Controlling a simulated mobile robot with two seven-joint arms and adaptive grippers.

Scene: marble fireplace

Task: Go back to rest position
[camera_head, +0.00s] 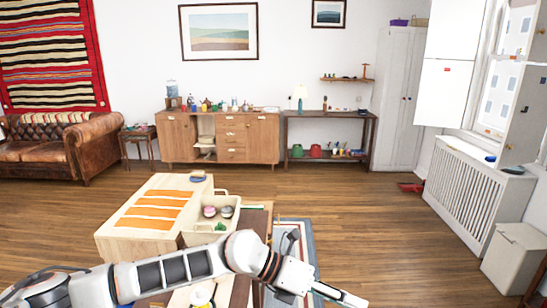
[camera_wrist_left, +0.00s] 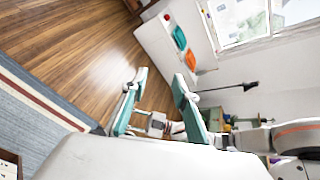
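My left arm (camera_head: 170,272) comes in from the left along the bottom of the head view and reaches right, past the front of a low wooden table. Its far end is near the bottom edge, over the rug, and the fingers are hard to make out there. In the left wrist view my left gripper (camera_wrist_left: 160,76) has its two teal fingers spread apart with nothing held between them. My right gripper cannot be made out in either view.
The low table (camera_head: 125,240) with orange strips and a cream crate (camera_head: 191,237) holding small items stand close behind my left arm. A striped rug (camera_head: 307,243) lies to their right. Wooden floor (camera_head: 380,225) is clear toward the radiator cover (camera_head: 465,195) and white bin (camera_head: 514,258).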

